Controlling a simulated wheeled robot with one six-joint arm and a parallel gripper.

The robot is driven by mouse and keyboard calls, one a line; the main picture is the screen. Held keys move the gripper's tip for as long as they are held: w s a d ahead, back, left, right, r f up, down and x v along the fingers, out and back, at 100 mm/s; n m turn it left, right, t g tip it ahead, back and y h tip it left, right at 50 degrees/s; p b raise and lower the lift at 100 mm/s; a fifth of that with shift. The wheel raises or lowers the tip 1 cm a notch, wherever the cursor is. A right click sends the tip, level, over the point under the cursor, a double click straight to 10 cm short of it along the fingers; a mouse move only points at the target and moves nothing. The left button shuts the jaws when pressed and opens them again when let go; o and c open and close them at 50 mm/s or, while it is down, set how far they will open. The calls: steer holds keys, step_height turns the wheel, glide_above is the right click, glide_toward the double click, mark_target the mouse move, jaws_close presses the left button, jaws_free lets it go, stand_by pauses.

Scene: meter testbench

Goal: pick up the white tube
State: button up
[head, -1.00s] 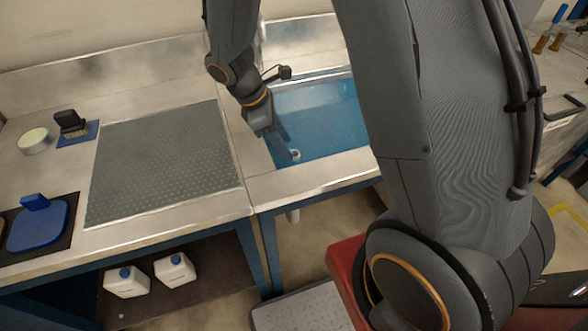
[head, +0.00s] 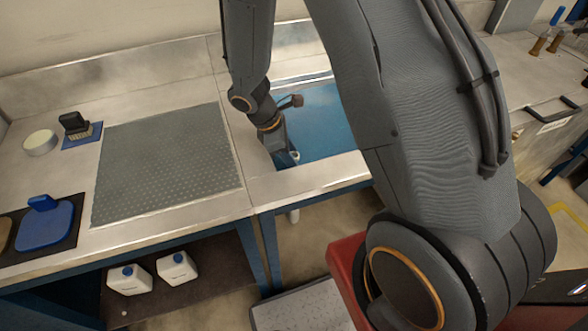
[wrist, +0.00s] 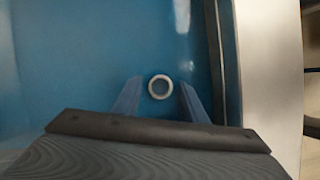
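My gripper (wrist: 160,99) is open, with one blue finger on each side of the ring and a gap on both sides. Whether the fingertips are level with the tube or above it, I cannot tell. In the head view my gripper (head: 284,159) points down into the basin's near left part. A small white end of the tube (head: 296,155) shows beside the fingers; the rest of it is hidden.
The basin's steel rim (head: 310,178) runs close in front of my gripper. A grey perforated mat (head: 165,165) lies on the bench to the left. A black-handled brush (head: 75,127), a round white dish (head: 40,142) and a blue-handled block (head: 45,223) stand farther left.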

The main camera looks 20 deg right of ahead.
jaws_close()
